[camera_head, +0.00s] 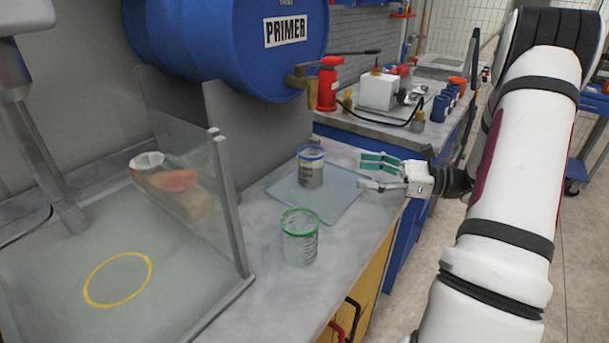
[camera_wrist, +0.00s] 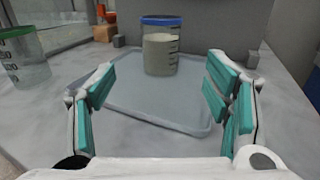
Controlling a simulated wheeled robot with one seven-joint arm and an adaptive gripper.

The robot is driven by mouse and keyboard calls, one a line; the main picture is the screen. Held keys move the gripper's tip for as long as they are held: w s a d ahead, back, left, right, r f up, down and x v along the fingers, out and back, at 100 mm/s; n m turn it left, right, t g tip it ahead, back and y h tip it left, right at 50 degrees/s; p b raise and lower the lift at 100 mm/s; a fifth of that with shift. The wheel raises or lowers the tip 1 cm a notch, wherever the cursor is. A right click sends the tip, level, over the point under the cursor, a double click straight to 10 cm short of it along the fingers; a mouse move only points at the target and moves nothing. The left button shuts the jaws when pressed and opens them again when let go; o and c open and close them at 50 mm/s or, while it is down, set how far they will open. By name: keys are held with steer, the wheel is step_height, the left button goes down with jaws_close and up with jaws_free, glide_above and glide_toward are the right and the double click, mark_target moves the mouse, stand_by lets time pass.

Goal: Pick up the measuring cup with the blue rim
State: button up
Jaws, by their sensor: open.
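The measuring cup with the blue rim (camera_head: 311,166) stands upright on a grey mat (camera_head: 338,202) on the counter, partly filled with a greyish content. In the wrist view the blue-rimmed cup (camera_wrist: 160,50) is ahead of my gripper, between the line of its fingers and beyond their tips. My gripper (camera_head: 370,172) is open and empty, to the right of the cup in the head view. The gripper's teal finger pads (camera_wrist: 160,88) are spread wide apart in the wrist view. Nothing hides the cup.
A clear measuring cup with a green rim (camera_head: 299,240) stands nearer the counter's front; it also shows at the left in the wrist view (camera_wrist: 24,60). A clear panel (camera_head: 228,200) stands to the left. A blue primer drum (camera_head: 235,45) with a tap hangs behind.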

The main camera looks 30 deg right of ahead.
mark_target(311, 163)
steer(key=x, duration=1.3)
steer(key=shift+w+a+b, duration=0.1)
steer(key=shift+w+b, duration=0.15)
steer(key=shift+b, duration=0.1)
steer(key=shift+c, duration=0.6)
steer(key=c, duration=1.3)
steer(key=shift+c, duration=0.6)
